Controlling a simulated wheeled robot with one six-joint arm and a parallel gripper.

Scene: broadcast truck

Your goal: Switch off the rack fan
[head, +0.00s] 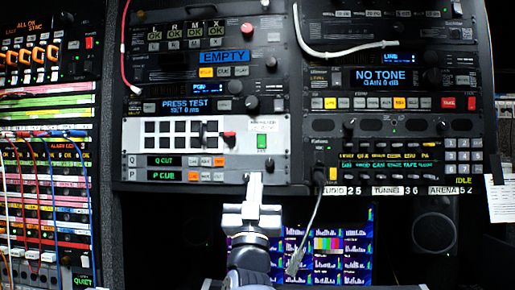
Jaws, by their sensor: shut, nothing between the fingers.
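A pale silver rack panel (284,135) with a grid of black square openings (180,134) sits low in the middle rack. It may be the fan panel; I cannot read its small label. A green-lit switch (262,141) is at its right part, and a red knob or lever (228,138) is left of that. My gripper (254,178) is shut and empty, pointing up, in front of the right end of the "P CUE" row and below the green switch in the picture. I cannot tell whether its tip touches the panel.
The "Q CUT" row (163,161) lies between the silver panel and the "P CUE" row (163,175). A grey cable (311,220) hangs just right of my gripper. Lit monitors (345,250) are behind my arm. Patch cables (50,200) hang at the left.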

